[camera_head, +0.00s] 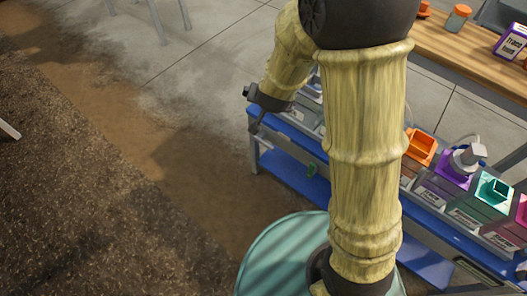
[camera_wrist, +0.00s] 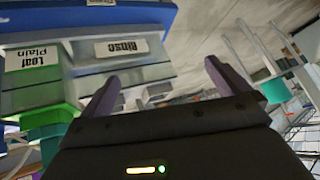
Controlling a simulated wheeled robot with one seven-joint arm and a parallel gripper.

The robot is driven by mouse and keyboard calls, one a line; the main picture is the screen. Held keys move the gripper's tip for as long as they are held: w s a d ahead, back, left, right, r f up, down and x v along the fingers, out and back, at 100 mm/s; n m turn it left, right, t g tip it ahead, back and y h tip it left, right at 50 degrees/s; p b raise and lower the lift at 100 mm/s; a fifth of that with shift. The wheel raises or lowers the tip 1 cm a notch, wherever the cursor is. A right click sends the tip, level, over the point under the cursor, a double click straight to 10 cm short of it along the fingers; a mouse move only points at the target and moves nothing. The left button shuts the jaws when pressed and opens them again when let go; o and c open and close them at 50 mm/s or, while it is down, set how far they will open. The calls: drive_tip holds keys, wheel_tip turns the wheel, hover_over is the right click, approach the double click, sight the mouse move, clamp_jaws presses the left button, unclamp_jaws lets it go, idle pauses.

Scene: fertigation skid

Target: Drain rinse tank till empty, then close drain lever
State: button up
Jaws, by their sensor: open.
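The rinse tank (camera_wrist: 85,80) is a grey translucent box with a white "Rinse" label (camera_wrist: 122,47) in the wrist view. My gripper (camera_wrist: 162,72) is open, its two dark fingers spread with nothing between them, near the tank. In the head view my gripper (camera_head: 257,128) hangs beside the left end of the blue skid. My arm hides part of the tank row there. I cannot make out the drain lever or the water level in either view. A small green part (camera_head: 311,170) shows low on the skid, and I cannot tell what it is.
The blue skid (camera_head: 290,172) carries a row of grey tanks with orange (camera_head: 420,148), purple and teal (camera_head: 493,190) tops. A "Leaf Plain" label (camera_wrist: 33,60) and a green part (camera_wrist: 45,117) are at the wrist view's left. A wooden bench (camera_head: 450,50) stands behind. Floor at left is open.

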drive_tip(key=w+a+f+m+t+h+b, duration=0.25)
drive_tip(key=a+f+b, duration=0.4)
drive_tip(key=f, duration=0.55)
drive_tip(key=m+t+h+b, duration=0.2)
drive_tip(key=t+h+b, duration=0.2)
drive_tip(key=h+b, duration=0.65)
approach(263, 144)
drive_tip(key=shift+y, duration=0.7)
drive_tip(key=b+x, duration=0.7)
drive_tip(key=x, duration=0.2)
drive_tip(key=shift+d+r+b, duration=0.2)
drive_tip(key=shift+d+b, duration=0.1)
drive_tip(key=shift+b, duration=0.1)
drive_tip(key=shift+w+d+r, duration=0.1)
drive_tip(key=shift+w+d, duration=0.2)
drive_tip(key=shift+w, duration=0.2)
